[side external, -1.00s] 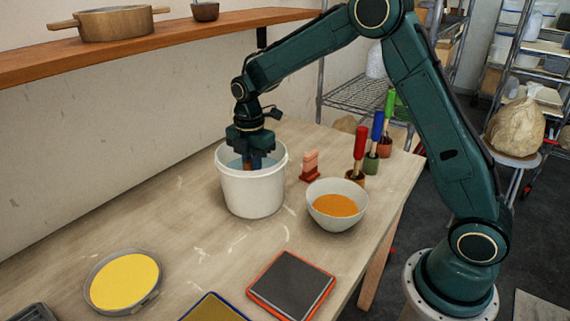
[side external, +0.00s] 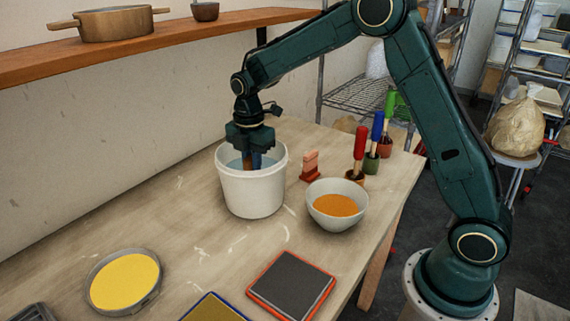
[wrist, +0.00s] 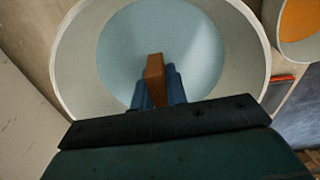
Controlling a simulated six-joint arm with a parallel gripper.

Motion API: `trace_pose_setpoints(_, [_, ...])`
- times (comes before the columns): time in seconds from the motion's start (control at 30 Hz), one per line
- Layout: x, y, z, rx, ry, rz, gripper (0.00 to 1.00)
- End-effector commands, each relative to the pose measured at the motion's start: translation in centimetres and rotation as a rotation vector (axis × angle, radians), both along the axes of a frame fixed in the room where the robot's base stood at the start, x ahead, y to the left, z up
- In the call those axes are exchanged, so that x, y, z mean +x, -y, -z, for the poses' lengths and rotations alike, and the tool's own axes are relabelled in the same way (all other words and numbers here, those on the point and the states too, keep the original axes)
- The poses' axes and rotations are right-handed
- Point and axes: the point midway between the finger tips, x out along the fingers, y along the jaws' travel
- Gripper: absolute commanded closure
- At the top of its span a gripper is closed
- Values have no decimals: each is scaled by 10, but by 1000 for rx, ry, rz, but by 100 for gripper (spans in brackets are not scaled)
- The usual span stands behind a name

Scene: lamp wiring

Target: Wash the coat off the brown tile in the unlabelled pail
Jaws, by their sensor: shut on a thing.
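The white pail (side external: 252,197) stands upright on the table and bears no label. Bluish water (wrist: 205,60) shows inside it in the wrist view. My gripper (side external: 252,160) points down into the pail's mouth. Its blue fingers (wrist: 172,88) are shut on the brown tile (wrist: 155,78), which stands on edge between them over the water.
A bowl of orange liquid (side external: 335,205) stands right of the pail. Behind it are a small reddish stand (side external: 310,166) and red, blue and green handled tools (side external: 360,145) in pots. A yellow-filled round tray (side external: 124,281) and a dark orange-edged slab (side external: 290,285) lie in front.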

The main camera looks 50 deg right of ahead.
Motion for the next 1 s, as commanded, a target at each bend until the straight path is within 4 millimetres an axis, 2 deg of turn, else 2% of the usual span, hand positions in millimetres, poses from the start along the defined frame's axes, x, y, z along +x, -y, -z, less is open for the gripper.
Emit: trace_pose_setpoints(1.0, [0,0,-72,0,2,0,100])
